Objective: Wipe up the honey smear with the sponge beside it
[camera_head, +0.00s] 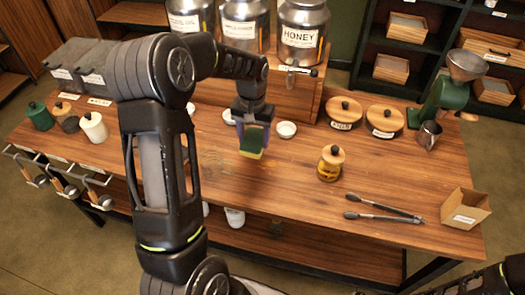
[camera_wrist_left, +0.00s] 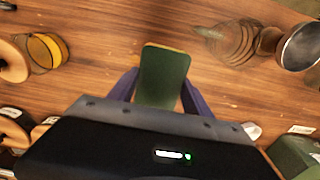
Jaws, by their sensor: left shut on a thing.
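My left gripper (camera_head: 254,128) is shut on the sponge (camera_head: 251,147), which is green with a yellow layer. It holds the sponge over the middle of the wooden table (camera_head: 300,212); I cannot tell whether the sponge touches the wood. In the left wrist view the sponge (camera_wrist_left: 164,72) sits between the purple fingers of the gripper (camera_wrist_left: 160,92). A faint amber streak, likely the honey smear (camera_head: 273,166), lies just right of and in front of the sponge. I cannot make the smear out in the left wrist view. My right gripper is out of view.
A honey jar with a wooden lid (camera_head: 330,164) stands right of the sponge. Tongs (camera_head: 383,208) and a small open box (camera_head: 466,208) lie further right. A white dish (camera_head: 286,130) and the metal honey dispenser (camera_head: 303,35) are behind.

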